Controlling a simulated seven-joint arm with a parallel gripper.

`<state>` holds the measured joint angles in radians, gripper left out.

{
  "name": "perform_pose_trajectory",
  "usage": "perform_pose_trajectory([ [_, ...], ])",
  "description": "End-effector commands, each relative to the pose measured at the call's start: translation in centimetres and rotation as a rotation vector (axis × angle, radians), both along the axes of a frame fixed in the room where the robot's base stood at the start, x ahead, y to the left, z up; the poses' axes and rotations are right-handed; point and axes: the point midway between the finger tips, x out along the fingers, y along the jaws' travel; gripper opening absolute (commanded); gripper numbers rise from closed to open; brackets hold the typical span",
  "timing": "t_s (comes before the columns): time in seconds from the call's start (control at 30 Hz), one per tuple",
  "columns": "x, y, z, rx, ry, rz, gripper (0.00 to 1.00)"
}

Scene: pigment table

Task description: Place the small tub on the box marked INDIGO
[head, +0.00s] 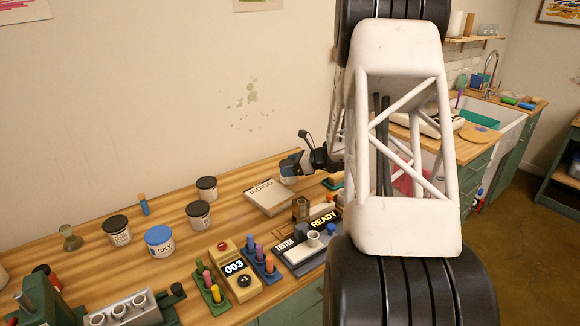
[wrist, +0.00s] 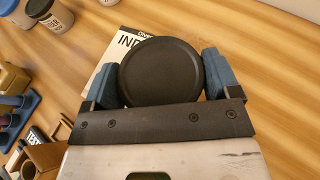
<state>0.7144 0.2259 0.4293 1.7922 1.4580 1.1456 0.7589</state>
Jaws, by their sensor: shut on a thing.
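The small tub (wrist: 161,72) shows its round black lid in the wrist view, between my gripper's two blue fingers. My gripper (head: 291,168) is shut on it; in the head view it is at the far right of the box, and the tub is mostly hidden there. The box marked INDIGO (head: 271,198) lies flat on the wooden table, pale with dark lettering. In the wrist view the box (wrist: 99,82) shows behind the tub at its upper left, partly covered by it. I cannot tell how high the tub is above the box.
Several dark-lidded tubs stand left of the box, one nearest it (head: 199,215), and a blue-lidded SKY tub (head: 160,241). A tester device (head: 300,254) and a yellow counter (head: 236,275) stand in front. The box top looks clear. Bare table lies right in the wrist view.

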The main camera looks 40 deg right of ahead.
Motion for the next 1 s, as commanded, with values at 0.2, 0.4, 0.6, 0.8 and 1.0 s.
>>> perform_pose_trajectory([
  [0.2, 0.1, 0.2, 0.3, -0.001, -0.001, -0.004, 0.52],
  [0.4, 0.2, 1.4, 1.5, -0.005, -0.001, -0.027, 0.52],
  [0.6, 0.4, 3.7, 3.6, -0.006, -0.002, -0.073, 0.52],
  [0.8, 0.3, 6.2, 5.8, -0.006, -0.003, -0.126, 0.52],
  [1.0, 0.1, 7.9, 7.2, -0.003, -0.001, -0.166, 0.52],
])
